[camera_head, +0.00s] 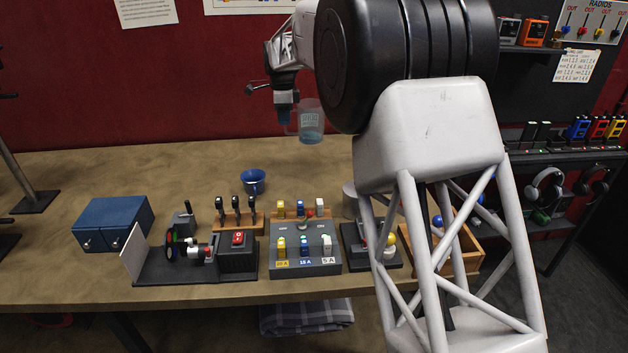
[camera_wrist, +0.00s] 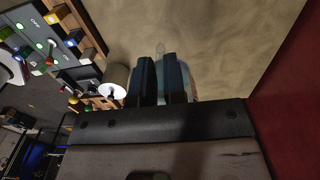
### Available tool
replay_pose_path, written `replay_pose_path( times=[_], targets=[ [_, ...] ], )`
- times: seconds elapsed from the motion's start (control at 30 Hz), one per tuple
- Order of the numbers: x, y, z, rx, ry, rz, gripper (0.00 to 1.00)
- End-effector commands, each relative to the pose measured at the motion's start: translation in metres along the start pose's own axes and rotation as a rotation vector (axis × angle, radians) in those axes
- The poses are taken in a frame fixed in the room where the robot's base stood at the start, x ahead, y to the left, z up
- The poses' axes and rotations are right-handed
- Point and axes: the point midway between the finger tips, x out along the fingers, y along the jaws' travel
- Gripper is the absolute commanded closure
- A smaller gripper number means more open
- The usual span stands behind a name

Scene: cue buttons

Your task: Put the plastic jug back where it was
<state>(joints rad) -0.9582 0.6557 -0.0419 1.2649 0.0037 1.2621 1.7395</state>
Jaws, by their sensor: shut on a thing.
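The clear plastic jug (camera_head: 311,122) hangs in the air above the back part of the table, roughly upright, with bluish contents low inside. My gripper (camera_head: 287,117) is shut on its left side, where the handle seems to be. In the wrist view the two dark blue fingers (camera_wrist: 159,82) are close together. The jug is mostly hidden behind them there, and only a pale edge (camera_wrist: 192,88) shows. Bare table lies below the jug.
A blue cup (camera_head: 253,181) stands below and left of the jug. A button panel (camera_head: 305,262), a lever rack (camera_head: 236,224) and a blue box (camera_head: 105,222) line the front. A pale cylinder (camera_wrist: 114,80) stands near the panel. The table's back left is free.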

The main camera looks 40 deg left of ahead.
Motion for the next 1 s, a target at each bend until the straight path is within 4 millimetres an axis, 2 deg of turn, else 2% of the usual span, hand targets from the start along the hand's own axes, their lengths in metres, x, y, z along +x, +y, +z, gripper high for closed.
replay_pose_path(
  times=[0.13, 0.53, 1.0],
  targets=[
    [0.003, 0.000, -0.013, 0.004, 0.000, 0.001, 1.00],
    [0.044, 0.000, -0.011, 0.003, 0.000, 0.001, 1.00],
    [0.050, 0.000, -0.011, 0.003, 0.000, 0.000, 1.00]
  ],
)
